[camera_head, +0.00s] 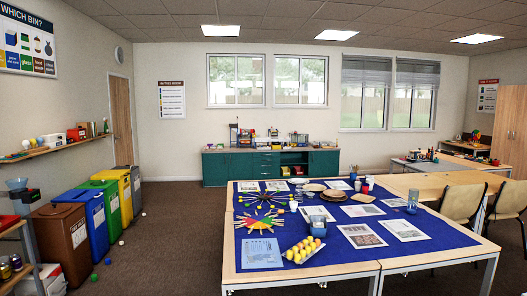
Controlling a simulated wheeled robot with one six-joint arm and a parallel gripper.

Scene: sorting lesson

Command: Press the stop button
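I cannot make out a stop button anywhere in the head view; anything that small is too small to tell at this distance. My gripper is not in view, and no part of my arm shows.
A table (436,247) with a blue cloth, papers and dishes fills the front right. Chairs (461,202) stand at its right. Brown, blue, green and yellow bins (62,243) line the left wall. Small balls lie on the floor near them. Carpet (172,215) between bins and table is mostly free.

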